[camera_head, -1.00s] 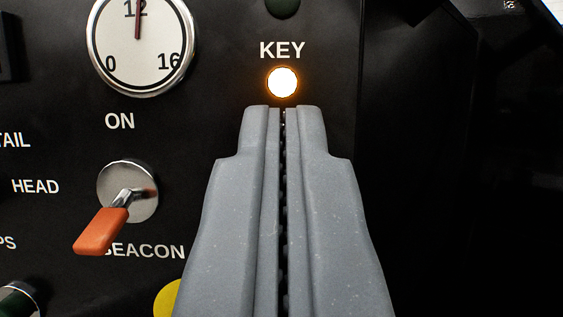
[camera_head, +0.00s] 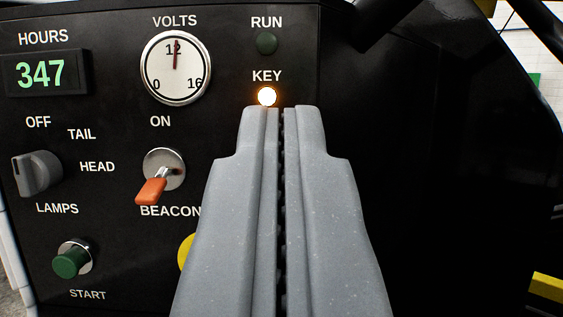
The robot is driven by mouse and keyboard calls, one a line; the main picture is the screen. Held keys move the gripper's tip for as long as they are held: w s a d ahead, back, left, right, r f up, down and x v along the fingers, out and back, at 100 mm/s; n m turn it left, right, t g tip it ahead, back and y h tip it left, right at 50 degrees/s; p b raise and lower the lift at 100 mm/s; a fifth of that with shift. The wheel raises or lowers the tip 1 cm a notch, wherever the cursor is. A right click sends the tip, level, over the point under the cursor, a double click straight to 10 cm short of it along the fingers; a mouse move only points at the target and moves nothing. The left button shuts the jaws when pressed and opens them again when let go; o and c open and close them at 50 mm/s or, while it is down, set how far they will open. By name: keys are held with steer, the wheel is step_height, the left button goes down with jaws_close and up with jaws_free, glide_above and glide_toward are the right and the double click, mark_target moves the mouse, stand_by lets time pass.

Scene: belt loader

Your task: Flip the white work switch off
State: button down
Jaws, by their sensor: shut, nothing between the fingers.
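No white work switch shows in the camera view. My gripper (camera_head: 283,108) is shut and empty, its fingertips in front of the black control panel (camera_head: 110,108), just below the lit KEY lamp (camera_head: 266,97). An orange-tipped toggle marked BEACON (camera_head: 152,191) sits left of my gripper, with ON printed above it and its lever pointing down. My gripper hides the panel's lower middle part.
Left of my gripper are a grey LAMPS knob (camera_head: 37,173), a green START button (camera_head: 72,261) and a partly hidden yellow part (camera_head: 187,252). Above are the VOLTS gauge (camera_head: 176,68), the HOURS display (camera_head: 46,72) and a dark RUN lamp (camera_head: 266,43).

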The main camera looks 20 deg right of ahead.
steer(key=shift+s+a+r, duration=0.1)
steer(key=shift+s+a, duration=0.15)
steer(key=shift+s, duration=0.8)
steer(key=shift+s+a, duration=0.25)
steer(key=shift+s, duration=0.75)
steer(key=shift+r, duration=0.1)
steer(key=s+a+r+n+g+y, duration=0.1)
steer(key=s+a+r+y, duration=0.2)
steer(key=r, duration=0.6)
steer(key=s+a+r+n+g+y, duration=0.1)
steer(key=s+a+r, duration=0.1)
steer(key=a+r, duration=0.5)
steer(key=s+a+r+n+y, duration=0.1)
steer(key=s+r+y, duration=0.15)
steer(key=r, duration=0.75)
steer(key=s+a+r+g, duration=0.1)
steer(key=s+r, duration=0.3)
steer(key=s, duration=0.5)
steer(key=s+a+r+g+y, duration=0.1)
steer(key=s+a+r, duration=0.2)
steer(key=s, duration=0.5)
steer(key=s+a+r+n+g, duration=0.1)
steer(key=s+a+r+g, duration=0.1)
steer(key=s+r, duration=0.3)
steer(key=v, duration=0.4)
steer(key=shift+s+f, duration=0.2)
steer(key=shift+s, duration=0.15)
